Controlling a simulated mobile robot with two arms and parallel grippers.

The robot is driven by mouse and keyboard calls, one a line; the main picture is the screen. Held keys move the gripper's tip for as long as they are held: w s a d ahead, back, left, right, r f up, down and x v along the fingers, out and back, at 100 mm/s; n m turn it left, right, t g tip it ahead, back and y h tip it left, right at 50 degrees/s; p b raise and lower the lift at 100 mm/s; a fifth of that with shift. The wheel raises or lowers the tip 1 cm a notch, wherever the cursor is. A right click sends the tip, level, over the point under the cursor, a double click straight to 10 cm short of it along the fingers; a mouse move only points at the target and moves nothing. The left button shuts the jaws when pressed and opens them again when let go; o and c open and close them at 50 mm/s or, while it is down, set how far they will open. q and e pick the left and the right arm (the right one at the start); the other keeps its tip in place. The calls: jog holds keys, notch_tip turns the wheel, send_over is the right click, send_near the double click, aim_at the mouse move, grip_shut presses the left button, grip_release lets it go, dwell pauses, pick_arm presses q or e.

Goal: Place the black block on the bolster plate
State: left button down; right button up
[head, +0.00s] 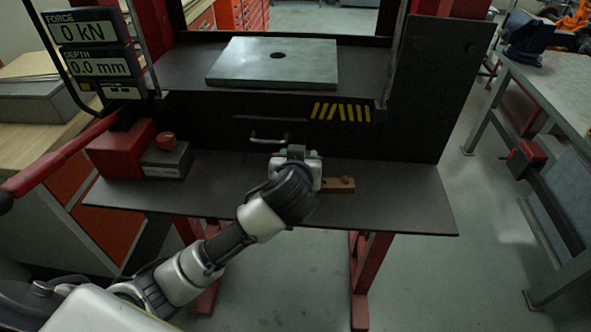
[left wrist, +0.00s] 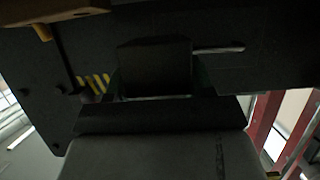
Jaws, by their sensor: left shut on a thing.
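The bolster plate (head: 235,68) is a flat grey steel plate with a dark round hole in its middle. It lies on the upper dark bed of the press, and its top is bare. My left gripper (head: 296,156) is in front of the press, over the lower shelf and below the plate's level. It is shut on the black block (head: 296,150), of which only a small part shows in the head view. In the left wrist view the black block (left wrist: 155,68) sits between the two fingers of my left gripper (left wrist: 157,88). My right gripper is not in view.
The lower dark shelf (head: 400,200) carries a brown piece (head: 340,185) right of the gripper. A red unit (head: 120,145) with a long red lever and a grey box (head: 167,160) with a red button stand left. Press uprights flank the bed; a display (head: 90,55) hangs left.

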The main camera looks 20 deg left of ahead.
pick_arm(q)
jog(key=shift+s+a+f, duration=0.1)
jog(key=shift+a+f, duration=0.05)
jog(key=shift+a, duration=0.2)
jog(key=shift+f+p, duration=0.3)
jog(key=shift+f, duration=1.6)
jog(key=shift+d+f, duration=0.1)
jog(key=c, duration=0.7)
grip_release()
